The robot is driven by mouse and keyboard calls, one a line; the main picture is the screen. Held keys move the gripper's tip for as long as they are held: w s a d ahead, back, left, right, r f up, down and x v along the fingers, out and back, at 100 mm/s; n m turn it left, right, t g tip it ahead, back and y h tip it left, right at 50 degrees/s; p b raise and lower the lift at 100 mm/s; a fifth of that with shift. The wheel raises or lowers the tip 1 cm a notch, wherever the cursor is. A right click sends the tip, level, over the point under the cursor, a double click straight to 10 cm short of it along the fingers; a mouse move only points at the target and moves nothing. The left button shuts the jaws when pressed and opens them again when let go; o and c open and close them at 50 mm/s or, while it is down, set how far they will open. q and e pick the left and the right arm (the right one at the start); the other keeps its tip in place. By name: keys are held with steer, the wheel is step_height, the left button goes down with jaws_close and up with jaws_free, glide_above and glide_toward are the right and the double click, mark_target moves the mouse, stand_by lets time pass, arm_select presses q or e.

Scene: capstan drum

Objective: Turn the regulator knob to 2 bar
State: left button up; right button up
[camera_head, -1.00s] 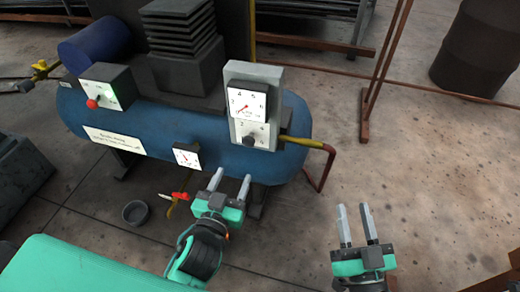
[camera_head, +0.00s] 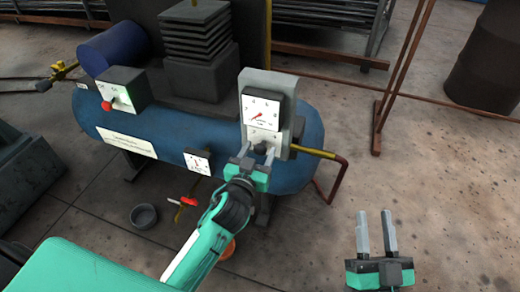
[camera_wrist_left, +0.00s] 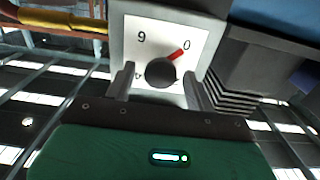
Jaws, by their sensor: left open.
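The regulator knob (camera_head: 261,149) is a small dark round knob on the lower white dial of a grey panel (camera_head: 281,83). In the left wrist view the knob (camera_wrist_left: 160,73) has a red pointer aimed near the 0, and the scale appears upside down. My left gripper (camera_head: 258,152) is open, its fingers spread on either side of the knob; contact cannot be told. The left gripper's fingers (camera_wrist_left: 159,82) also flank the knob in the wrist view. A gauge (camera_head: 263,112) with a red needle sits above the knob. My right gripper (camera_head: 376,216) is open and empty, away to the right.
The panel stands on a blue tank (camera_head: 170,130). A box with a red knob (camera_head: 122,103) and a small gauge (camera_head: 197,161) are to the left. A yellow pipe (camera_head: 313,152) leaves at the right. A grey bowl (camera_head: 144,216) lies on the floor.

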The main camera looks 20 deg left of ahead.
arm_select(q)
steer(key=shift+w, duration=0.65)
arm_select(e)
steer(key=shift+w+d+r+t, duration=0.15)
steer(key=shift+r+t, duration=0.15)
steer(key=shift+r, duration=0.5)
